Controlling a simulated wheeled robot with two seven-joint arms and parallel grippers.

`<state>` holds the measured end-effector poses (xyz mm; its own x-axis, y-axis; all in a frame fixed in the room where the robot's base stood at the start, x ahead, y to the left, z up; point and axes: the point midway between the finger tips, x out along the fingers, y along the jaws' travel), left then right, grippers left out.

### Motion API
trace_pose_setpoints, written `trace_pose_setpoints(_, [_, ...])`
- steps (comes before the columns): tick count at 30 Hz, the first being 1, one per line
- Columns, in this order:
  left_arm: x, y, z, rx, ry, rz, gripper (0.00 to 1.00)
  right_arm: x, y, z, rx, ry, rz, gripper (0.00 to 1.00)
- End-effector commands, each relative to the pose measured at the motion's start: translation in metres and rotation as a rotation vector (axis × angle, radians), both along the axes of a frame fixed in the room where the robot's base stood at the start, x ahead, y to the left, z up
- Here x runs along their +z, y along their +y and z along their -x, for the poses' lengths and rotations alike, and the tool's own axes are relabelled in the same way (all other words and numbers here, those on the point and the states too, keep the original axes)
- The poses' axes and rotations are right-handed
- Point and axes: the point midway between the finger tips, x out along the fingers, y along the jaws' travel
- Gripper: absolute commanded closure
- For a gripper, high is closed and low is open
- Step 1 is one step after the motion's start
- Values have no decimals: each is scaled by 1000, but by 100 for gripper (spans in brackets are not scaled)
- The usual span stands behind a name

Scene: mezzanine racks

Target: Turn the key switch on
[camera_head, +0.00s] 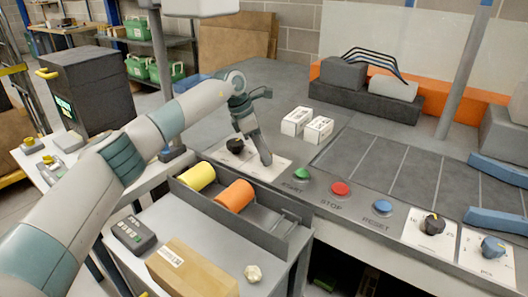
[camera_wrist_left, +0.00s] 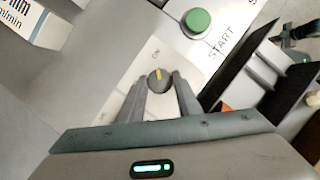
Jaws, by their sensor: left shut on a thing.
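The key switch (camera_wrist_left: 158,76) shows in the left wrist view as a small dark round knob with a yellow pointer line, set on a white plate (camera_wrist_left: 138,68) lettered "ON". My left gripper (camera_wrist_left: 160,88) has one finger on each side of the knob and is shut on it. The pointer is close to upright in that picture; the "ON" lettering is just above it. In the head view my left gripper (camera_head: 265,161) reaches down onto the white plate (camera_head: 283,163), and its fingers hide the key switch. My right gripper is not in view.
A black knob (camera_head: 235,146) stands just left of the gripper. Green START (camera_head: 302,174), red STOP (camera_head: 340,188) and blue RESET (camera_head: 383,207) buttons line the panel to the right. White boxes (camera_head: 318,130) stand behind. A trough with yellow (camera_head: 196,177) and orange (camera_head: 234,196) rolls is in front.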

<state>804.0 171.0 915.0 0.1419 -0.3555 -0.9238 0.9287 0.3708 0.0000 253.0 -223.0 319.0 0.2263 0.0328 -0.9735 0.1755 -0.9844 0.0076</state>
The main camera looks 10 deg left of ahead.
Motion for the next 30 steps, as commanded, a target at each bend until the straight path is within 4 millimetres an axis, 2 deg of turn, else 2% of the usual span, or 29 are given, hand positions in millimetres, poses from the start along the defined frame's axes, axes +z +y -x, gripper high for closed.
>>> trace_pose_setpoints(1, [1,1,-1,1,-3,0,62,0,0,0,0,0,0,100])
trace_pose_setpoints(3, [1,1,-1,1,-2,0,51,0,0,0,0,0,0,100])
trace_pose_setpoints(17, [7,3,0,2,-3,0,51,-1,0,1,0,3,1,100])
trace_pose_setpoints(23, [27,11,3,3,-3,1,51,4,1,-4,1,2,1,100])
trace_pose_setpoints(30, [65,26,9,2,-3,0,51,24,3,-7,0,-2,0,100])
